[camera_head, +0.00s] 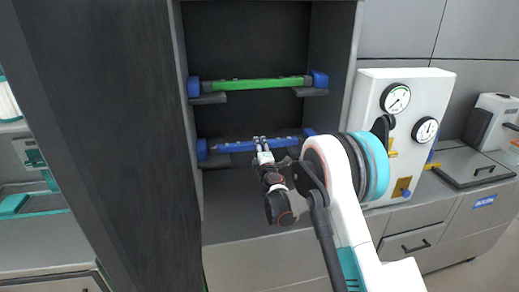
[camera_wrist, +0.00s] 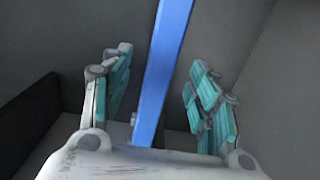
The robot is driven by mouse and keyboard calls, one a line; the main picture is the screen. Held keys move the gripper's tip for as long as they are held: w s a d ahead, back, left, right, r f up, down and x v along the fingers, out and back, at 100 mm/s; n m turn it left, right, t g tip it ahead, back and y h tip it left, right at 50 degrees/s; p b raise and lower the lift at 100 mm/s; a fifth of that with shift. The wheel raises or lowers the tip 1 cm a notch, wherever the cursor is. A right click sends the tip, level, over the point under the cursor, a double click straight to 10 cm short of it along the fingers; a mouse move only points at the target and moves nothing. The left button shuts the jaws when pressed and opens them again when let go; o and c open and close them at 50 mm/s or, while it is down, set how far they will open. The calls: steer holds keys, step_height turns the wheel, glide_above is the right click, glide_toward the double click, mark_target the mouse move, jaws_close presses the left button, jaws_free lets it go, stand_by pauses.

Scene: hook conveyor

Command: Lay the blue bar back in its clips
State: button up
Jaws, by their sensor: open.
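The blue bar (camera_head: 232,147) lies across the lower part of the dark cabinet, close to level. Its blue end piece (camera_head: 202,150) shows at the left, and its right end is partly hidden behind my arm. Dark clips (camera_head: 222,160) show by the bar at the left; I cannot tell if the bar is seated in them. My gripper (camera_head: 262,143) is at the middle of the bar. In the wrist view the blue bar (camera_wrist: 163,75) runs between the two open teal-padded fingers of my gripper (camera_wrist: 165,95), with a gap on both sides.
A green bar (camera_head: 255,84) rests on dark supports higher in the cabinet. The cabinet's left wall (camera_head: 120,130) stands close to the bar's left end. A white gauge panel (camera_head: 405,110) is to the right. The cabinet floor (camera_head: 232,210) below the bar is clear.

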steer(key=b+v, duration=0.4)
steer(key=v, duration=2.1)
steer(key=shift+d, duration=0.4)
